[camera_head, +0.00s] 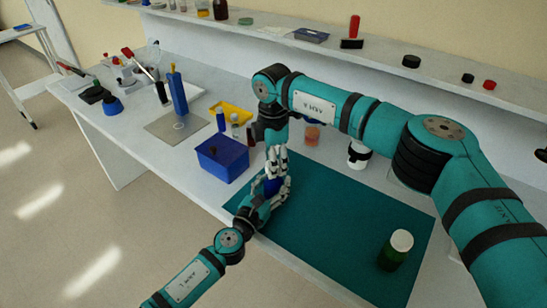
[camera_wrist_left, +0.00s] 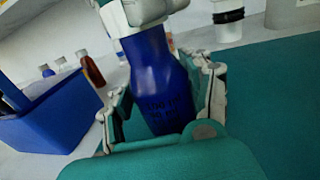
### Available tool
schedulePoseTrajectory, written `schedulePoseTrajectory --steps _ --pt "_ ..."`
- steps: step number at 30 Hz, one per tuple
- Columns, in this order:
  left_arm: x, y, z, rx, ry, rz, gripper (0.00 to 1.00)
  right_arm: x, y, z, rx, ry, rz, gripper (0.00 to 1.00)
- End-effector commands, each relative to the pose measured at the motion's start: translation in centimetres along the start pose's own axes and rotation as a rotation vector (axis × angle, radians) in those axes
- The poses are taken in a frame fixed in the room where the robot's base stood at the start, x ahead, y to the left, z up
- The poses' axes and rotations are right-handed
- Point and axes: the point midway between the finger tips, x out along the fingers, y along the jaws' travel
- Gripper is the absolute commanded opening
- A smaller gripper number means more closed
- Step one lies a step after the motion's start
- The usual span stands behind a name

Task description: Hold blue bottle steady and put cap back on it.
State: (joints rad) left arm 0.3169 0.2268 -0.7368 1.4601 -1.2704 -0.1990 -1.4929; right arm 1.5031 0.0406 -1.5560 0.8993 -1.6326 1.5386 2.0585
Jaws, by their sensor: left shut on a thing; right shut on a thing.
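The blue bottle (camera_head: 272,186) stands upright over the near left part of the teal mat (camera_head: 330,235). My left gripper (camera_head: 270,190) is shut around its body. In the left wrist view the bottle (camera_wrist_left: 158,85) shows dark lettering and sits between both fingers. My right gripper (camera_head: 277,160) comes from above, directly over the bottle, with its fingers shut at the bottle's top. In the left wrist view the right fingers (camera_wrist_left: 145,10) cover the bottle's mouth. The cap is hidden within them, so I cannot tell how it sits on the neck.
A blue bin (camera_head: 222,160) stands just left of the grippers, with small bottles and a yellow tray (camera_head: 232,112) behind. A green bottle with a white lid (camera_head: 396,250) stands at the mat's right. A white jar (camera_head: 359,153) stands behind. The mat's middle is clear.

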Motion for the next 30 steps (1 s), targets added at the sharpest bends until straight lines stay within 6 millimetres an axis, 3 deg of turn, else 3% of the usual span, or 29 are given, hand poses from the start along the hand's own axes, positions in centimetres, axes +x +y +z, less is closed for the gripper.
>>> schedulePoseTrajectory --steps 30 --pt "0.0 -0.03 -0.02 0.0 0.0 0.0 0.0 1.15 -0.13 -0.02 0.0 -0.001 0.011 0.28"
